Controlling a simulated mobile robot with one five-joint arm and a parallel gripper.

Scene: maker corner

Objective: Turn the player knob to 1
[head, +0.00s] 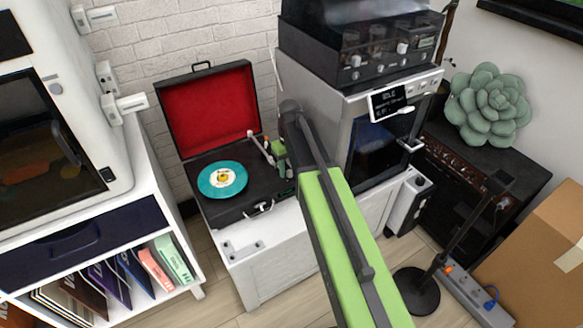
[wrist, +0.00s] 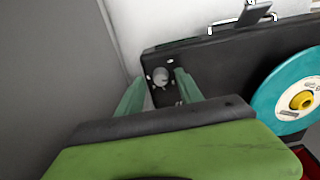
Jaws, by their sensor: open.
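The record player (head: 225,208) is an open black suitcase with a red-lined lid and a teal record (head: 222,179); it stands on a white cabinet. In the wrist view, its black case (wrist: 215,55) has a small round grey knob (wrist: 160,77) with white marks around it. My gripper (wrist: 160,80) is open, with one green finger on each side of the knob in that view; I cannot tell if either touches it. In the head view my gripper (head: 281,168) is over the player's right end, and arm and gripper hide the knob. The knob's setting is not readable.
A grey machine with a small screen (head: 390,102) stands close on the right of the player. The raised lid (head: 207,108) is behind the record. A white printer-like machine (head: 118,150) stands at left.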

